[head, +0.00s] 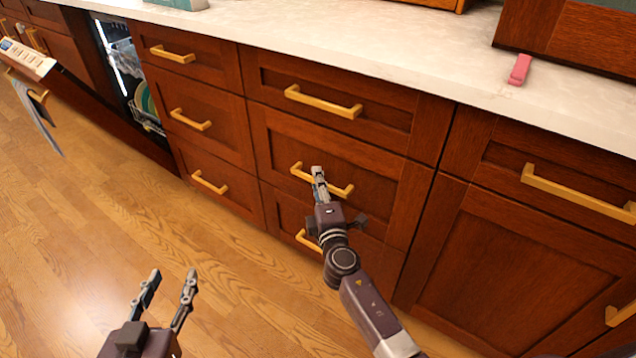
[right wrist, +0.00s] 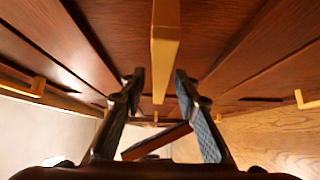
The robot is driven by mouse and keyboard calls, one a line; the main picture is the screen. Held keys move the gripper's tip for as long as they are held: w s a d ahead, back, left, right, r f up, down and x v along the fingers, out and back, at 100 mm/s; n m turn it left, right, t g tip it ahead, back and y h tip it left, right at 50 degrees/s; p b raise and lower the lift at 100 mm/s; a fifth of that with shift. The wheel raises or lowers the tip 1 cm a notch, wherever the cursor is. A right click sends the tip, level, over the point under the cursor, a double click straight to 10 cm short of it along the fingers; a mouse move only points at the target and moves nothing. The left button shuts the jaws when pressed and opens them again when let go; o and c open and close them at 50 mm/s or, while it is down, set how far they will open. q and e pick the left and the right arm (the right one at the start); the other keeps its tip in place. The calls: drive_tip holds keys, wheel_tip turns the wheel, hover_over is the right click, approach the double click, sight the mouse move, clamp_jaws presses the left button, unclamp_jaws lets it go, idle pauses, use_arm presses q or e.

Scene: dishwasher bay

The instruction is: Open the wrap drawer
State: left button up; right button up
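Dark red wood drawers with brass bar handles line the cabinet in the head view, all shut. No label shows which is the wrap drawer. My right gripper (head: 318,178) is at the handle (head: 335,187) of the middle drawer (head: 285,145) in the centre stack. In the right wrist view the fingers of my right gripper (right wrist: 160,80) are apart, with a brass handle (right wrist: 165,45) between them in the picture. Whether they touch it I cannot tell. My left gripper (head: 170,283) is open and empty, low over the wood floor.
An open dishwasher (head: 135,85) with dishes in it stands at the left. A pale countertop (head: 400,60) runs above the drawers, with a pink clip-like item (head: 520,69) on it. The wood floor (head: 90,220) before the drawers at the left is clear.

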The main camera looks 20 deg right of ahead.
drive_tip(key=shift+c, duration=0.6)
clamp_jaws()
drive_tip(key=shift+f, duration=0.15)
